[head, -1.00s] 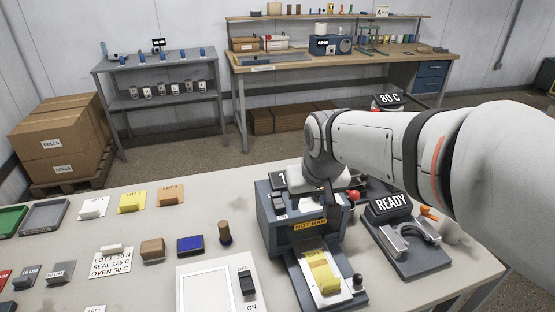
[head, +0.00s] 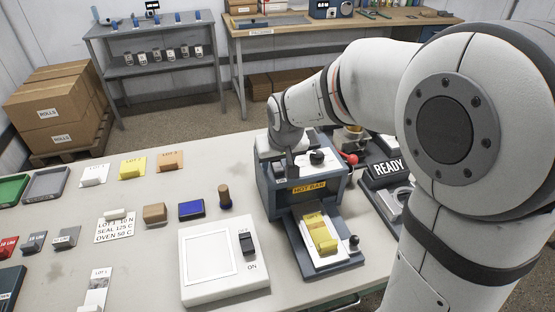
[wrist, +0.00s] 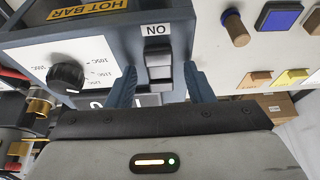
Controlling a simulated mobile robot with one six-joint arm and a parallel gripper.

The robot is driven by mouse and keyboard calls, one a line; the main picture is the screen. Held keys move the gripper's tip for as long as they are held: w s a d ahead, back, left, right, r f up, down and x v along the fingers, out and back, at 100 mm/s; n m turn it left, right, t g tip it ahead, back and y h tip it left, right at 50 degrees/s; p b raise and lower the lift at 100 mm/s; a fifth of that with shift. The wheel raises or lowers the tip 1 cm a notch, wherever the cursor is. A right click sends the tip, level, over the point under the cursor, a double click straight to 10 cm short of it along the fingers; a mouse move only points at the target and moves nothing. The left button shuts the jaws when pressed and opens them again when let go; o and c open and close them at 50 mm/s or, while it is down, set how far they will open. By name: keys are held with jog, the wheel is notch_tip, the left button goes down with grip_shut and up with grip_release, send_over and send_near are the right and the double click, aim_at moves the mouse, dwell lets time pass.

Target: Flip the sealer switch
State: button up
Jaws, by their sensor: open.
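The sealer (head: 265,195) is a blue-grey box labelled HOT BAR on the table, right of centre in the head view. My gripper (wrist: 162,88) is open, with one blue finger on each side of the switch in the picture. I cannot tell whether the fingers touch it. In the head view my gripper (head: 285,163) is over the sealer's top left and hides the switch there.
The sealer's dial (wrist: 67,77) is beside the switch. A yellow piece (head: 320,235) lies on the sealer's front bed. A white panel (head: 195,290) with its own OFF/ON switch (head: 248,243) is left of the sealer. A READY display (head: 388,169) stands to the right.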

jog(key=shift+c, duration=0.2)
jog(key=c, duration=0.9)
jog(key=shift+w+r+g+p, duration=0.1)
jog(key=shift+r+g+p, duration=0.25)
jog(key=shift+p, duration=0.55)
jog(key=shift+c, duration=0.2)
jog(key=p, duration=0.1)
jog(key=g+p, duration=0.1)
jog(key=shift+w+g+h+p, duration=0.2)
jog(key=shift+g+h+p, duration=0.05)
jog(key=shift+h+p, duration=0.1)
jog(key=shift+w+a+g+p, duration=0.1)
jog(key=shift+w+g+p, duration=0.1)
jog(key=shift+g+p, duration=0.7)
jog(key=shift+w+f+g+h+p, duration=0.1)
jog(key=shift+f+g+h+p, duration=0.25)
jog(key=shift+p, duration=0.25)
jog(key=o, duration=1)
jog(key=shift+r, duration=0.1)
